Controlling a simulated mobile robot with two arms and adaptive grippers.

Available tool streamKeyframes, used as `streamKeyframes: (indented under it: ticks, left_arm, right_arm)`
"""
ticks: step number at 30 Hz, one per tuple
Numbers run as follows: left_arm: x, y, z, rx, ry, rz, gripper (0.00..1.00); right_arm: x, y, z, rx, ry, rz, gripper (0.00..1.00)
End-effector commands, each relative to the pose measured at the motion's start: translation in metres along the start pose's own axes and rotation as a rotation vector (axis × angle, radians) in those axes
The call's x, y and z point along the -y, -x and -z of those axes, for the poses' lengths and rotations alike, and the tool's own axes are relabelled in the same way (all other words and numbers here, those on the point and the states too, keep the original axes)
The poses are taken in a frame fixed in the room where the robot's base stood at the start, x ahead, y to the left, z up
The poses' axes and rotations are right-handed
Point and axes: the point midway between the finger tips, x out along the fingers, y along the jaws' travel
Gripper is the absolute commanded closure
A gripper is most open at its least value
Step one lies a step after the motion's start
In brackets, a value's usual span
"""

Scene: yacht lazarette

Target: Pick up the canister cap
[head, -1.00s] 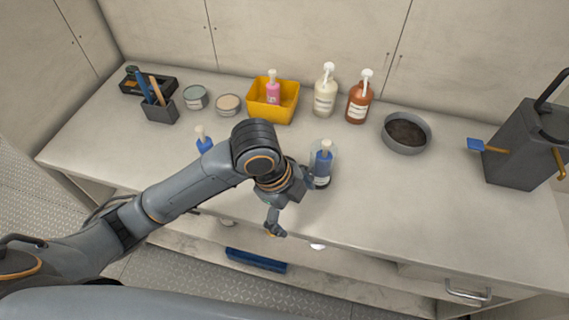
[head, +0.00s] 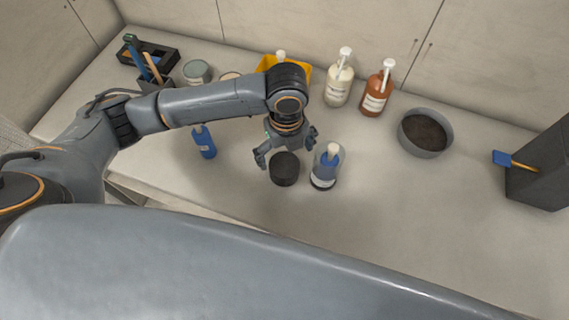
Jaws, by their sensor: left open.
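A dark, round, short cylinder, which looks like the canister cap (head: 285,172), lies on the pale counter near the middle of the head view. My left gripper (head: 287,149) is open and empty above it, pointing down. Its two fingers are spread, one to the left of the cap and one to its upper right. I cannot tell how high the fingers are above the counter or whether they touch the cap. The cap's far edge is close under the gripper. My right gripper is not in view.
Another blue bottle (head: 204,143) stands to the left. The right front counter is clear.

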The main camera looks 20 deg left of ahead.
Motion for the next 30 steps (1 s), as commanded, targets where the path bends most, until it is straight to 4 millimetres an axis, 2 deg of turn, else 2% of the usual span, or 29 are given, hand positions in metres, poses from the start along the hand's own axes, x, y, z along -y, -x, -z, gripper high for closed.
streamKeyframes:
  ticks: [5,9,15,23,24,30]
  left_arm:
    - [-0.001,-0.011,0.000,0.000,0.001,0.000,0.02]
    - [-0.005,-0.029,0.001,-0.002,0.002,-0.005,0.02]
    - [-0.005,-0.056,0.001,0.000,0.000,0.000,0.02]
    - [-0.005,-0.060,0.001,0.001,-0.001,0.002,0.02]
    - [-0.005,-0.060,0.001,0.001,-0.001,0.001,0.04]
    - [-0.005,-0.060,0.001,0.001,-0.001,0.001,0.44]
  right_arm:
    - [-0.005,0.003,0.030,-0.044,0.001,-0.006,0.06]
    - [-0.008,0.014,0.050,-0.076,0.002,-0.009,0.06]
    - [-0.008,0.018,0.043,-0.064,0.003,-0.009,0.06]
    - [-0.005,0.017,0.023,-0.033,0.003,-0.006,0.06]
    - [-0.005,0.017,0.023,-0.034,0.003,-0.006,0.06]
    - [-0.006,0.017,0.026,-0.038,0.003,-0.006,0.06]
